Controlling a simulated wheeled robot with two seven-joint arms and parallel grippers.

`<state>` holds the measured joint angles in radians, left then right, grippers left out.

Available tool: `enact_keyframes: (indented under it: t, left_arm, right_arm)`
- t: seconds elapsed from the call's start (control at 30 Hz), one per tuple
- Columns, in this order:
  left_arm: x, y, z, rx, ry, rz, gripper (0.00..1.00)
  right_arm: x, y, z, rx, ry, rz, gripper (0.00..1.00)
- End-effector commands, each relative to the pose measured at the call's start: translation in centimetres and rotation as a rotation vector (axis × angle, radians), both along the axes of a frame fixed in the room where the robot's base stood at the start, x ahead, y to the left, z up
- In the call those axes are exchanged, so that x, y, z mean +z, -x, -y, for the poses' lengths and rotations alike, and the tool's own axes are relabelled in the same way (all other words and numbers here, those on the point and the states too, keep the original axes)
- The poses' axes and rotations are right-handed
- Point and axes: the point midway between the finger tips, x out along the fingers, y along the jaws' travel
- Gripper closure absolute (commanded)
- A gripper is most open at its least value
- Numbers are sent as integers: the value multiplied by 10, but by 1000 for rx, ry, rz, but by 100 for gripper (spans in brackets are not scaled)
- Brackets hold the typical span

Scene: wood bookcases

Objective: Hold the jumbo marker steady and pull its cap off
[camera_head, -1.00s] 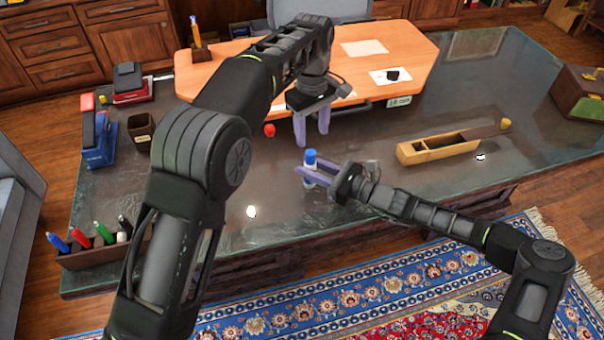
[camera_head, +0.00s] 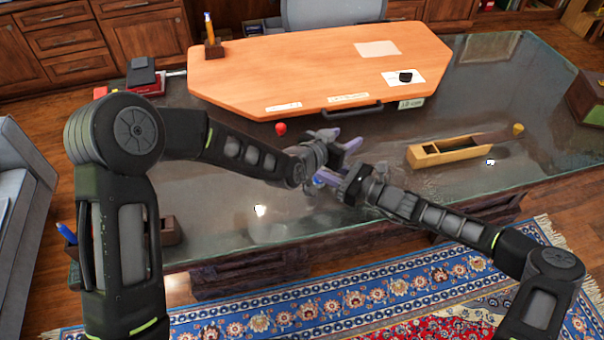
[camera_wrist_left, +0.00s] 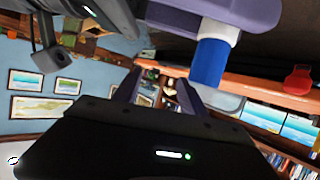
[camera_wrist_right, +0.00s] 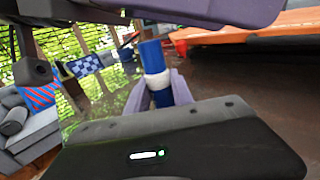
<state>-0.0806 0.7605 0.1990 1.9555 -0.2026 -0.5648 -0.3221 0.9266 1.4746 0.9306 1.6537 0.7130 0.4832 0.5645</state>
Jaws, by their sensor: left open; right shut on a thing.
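The jumbo marker shows in the right wrist view with a blue upper end (camera_wrist_right: 151,54) and a white section (camera_wrist_right: 155,82) below it. My right gripper (camera_wrist_right: 161,96) is shut around its lower part. In the left wrist view the blue end (camera_wrist_left: 208,62) hangs below the white section, beside my left gripper (camera_wrist_left: 158,88), not between its fingers. In the head view my left gripper (camera_head: 338,140) is open just above and behind my right gripper (camera_head: 326,178). Only a small blue part of the marker (camera_head: 318,183) shows there; the rest is hidden.
A red object (camera_head: 280,128) sits behind my left gripper. An orange raised board (camera_head: 300,65) fills the back. The desk front is clear.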

Motion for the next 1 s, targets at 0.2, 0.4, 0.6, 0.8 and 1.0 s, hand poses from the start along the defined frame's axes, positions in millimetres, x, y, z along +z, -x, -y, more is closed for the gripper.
enact_keyframes:
  t: [0.2,0.4,0.6,0.8,1.0]
  left_arm:
    - [21,51,-26,6,-33,308,50]
    - [-9,97,-81,81,58,318,50]
    - [-13,114,-96,105,102,321,50]
    - [-13,114,-96,106,102,320,50]
    - [-13,111,-95,106,103,321,50]
  right_arm:
    - [0,0,0,0,0,0,100]
    - [0,0,0,0,0,0,100]
    - [0,0,0,0,0,0,100]
    - [0,0,0,0,0,0,100]
    - [0,0,0,0,0,0,100]
